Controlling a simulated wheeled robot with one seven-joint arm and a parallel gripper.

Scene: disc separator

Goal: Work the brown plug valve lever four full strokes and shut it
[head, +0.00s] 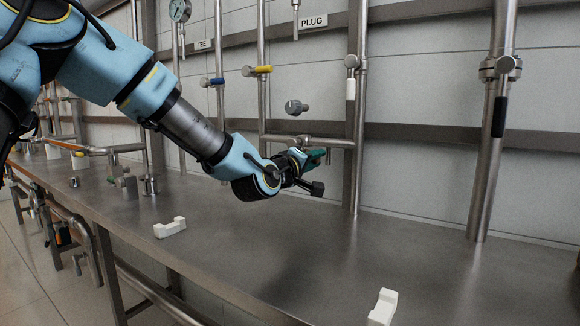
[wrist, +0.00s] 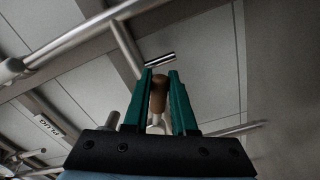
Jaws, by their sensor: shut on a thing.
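The brown plug valve lever (wrist: 159,94) stands between my two green fingers in the wrist view, its pale metal stem showing below the brown grip. My gripper (wrist: 160,78) is shut on it. In the head view my gripper (head: 318,155) is at the horizontal pipe low on the wall, below the PLUG sign (head: 313,22). There the fingers and wrist hide the lever. The valve body is not clearly visible, so I cannot tell whether the valve is open or shut.
A yellow-handled valve (head: 263,69) and a blue-handled valve (head: 213,81) are on pipes at upper left. A grey knob (head: 296,107) is above my gripper. White blocks (head: 170,227) (head: 383,307) lie on the metal bench (head: 300,255).

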